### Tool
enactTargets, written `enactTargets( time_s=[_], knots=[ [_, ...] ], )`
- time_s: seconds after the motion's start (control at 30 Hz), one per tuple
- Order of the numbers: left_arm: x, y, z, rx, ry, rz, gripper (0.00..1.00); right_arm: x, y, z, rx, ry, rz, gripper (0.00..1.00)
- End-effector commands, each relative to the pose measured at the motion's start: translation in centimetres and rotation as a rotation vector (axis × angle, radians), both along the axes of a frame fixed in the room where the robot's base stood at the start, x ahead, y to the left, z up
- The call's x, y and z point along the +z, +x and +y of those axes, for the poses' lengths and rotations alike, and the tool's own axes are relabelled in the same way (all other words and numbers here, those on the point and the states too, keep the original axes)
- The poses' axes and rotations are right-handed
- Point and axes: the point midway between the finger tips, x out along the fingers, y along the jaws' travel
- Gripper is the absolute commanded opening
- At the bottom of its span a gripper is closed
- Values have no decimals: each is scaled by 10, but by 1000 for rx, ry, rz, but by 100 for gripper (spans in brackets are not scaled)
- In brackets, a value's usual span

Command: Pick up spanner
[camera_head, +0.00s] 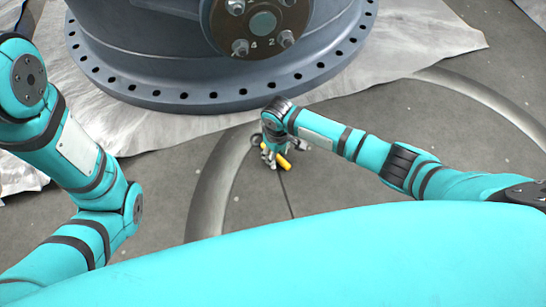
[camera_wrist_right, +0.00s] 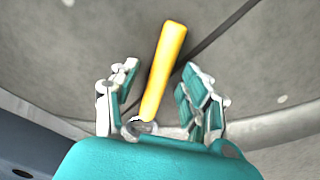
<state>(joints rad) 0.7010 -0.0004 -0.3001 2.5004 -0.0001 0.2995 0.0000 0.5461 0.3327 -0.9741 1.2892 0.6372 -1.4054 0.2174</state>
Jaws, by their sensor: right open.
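The spanner (camera_wrist_right: 165,68) has a yellow handle and a grey metal end. In the right wrist view its handle points up and away between the two fingers, and its metal end is partly hidden by my wrist housing. My right gripper (camera_wrist_right: 158,88) is open, with one finger on each side of the spanner and gaps between. In the head view the yellow handle (camera_head: 283,160) shows on the floor under my right gripper (camera_head: 275,155). The head view does not clearly show the spanner's metal end. My left arm shows at the left, but its gripper is out of view.
A large grey flanged valve (camera_head: 215,80) with bolt holes stands just beyond my right gripper. A pale crumpled sheet (camera_head: 440,35) lies under it. The grey floor (camera_head: 350,185) has curved raised bands, and open floor lies around the spanner.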

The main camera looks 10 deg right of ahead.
Motion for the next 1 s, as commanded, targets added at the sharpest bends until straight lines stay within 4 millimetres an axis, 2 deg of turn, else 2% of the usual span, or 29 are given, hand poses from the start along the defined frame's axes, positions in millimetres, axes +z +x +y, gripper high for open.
enactTargets(
  time_s=[0.03, 0.27, 0.6, 1.0],
  knots=[
    [-5, 0, 0, 0, 0, 0, 47, -4, 1, 0, -1, 0, -2, 47],
    [-2, 0, 0, 0, 1, 0, 47, -2, 1, 0, 0, 0, -1, 45],
    [-2, 0, 0, 0, 1, -1, 47, -2, 0, 0, 0, 0, -1, 1],
    [-2, 0, 0, 0, 1, -1, 47, -2, 1, 0, 0, 0, -2, 0]
  ],
)
